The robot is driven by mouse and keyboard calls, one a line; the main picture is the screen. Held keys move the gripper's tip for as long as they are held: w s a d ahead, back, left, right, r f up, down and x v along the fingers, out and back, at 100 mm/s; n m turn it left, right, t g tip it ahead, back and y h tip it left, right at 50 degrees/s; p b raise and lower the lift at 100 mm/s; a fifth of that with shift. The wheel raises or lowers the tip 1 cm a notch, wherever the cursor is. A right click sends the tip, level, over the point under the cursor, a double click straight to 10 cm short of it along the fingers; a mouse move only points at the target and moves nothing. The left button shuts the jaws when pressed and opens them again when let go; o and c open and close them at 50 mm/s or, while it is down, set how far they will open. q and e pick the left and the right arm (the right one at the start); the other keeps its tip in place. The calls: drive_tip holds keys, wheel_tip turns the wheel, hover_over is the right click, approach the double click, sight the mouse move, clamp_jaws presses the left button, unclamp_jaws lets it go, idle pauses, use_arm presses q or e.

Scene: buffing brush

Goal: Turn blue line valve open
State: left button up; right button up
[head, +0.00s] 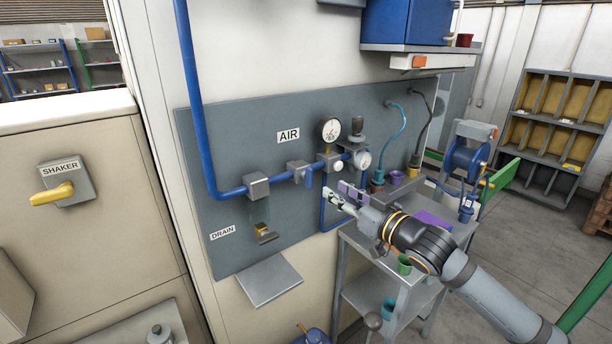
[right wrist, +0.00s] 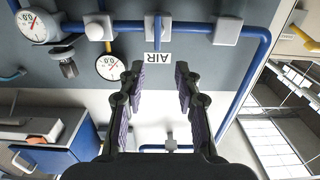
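The blue line (head: 232,192) runs down the wall and then right across the grey AIR panel. That view is upside down and shows the blue pipe (right wrist: 192,27) and the AIR label (right wrist: 158,57) beyond the fingertips. My left gripper is not in view.
Pressure gauges (head: 331,130) and a regulator stand to the right of the valve. A drain fitting (head: 264,234) is below left, above a grey shelf plate (head: 268,279). A metal cart (head: 385,277) with cups stands under my right arm. A SHAKER switch (head: 63,184) is at left.

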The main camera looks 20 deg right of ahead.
sight(312, 175)
drive_tip(key=p+x, duration=0.1)
drive_tip(key=x, duration=0.4)
drive_tip(key=p+x, duration=0.1)
drive_tip(key=x, duration=0.3)
drive_tip(key=shift+w+d+p, duration=0.1)
drive_tip(key=shift+w+p, duration=0.3)
drive_tip(key=shift+w+a+f, duration=0.15)
drive_tip(key=shift+w+a, duration=0.05)
drive_tip(key=shift+w, duration=0.2)
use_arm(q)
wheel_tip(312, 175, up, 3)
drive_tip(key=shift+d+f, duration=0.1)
use_arm(e)
drive_tip(key=shift+c, duration=0.3)
clamp_jaws()
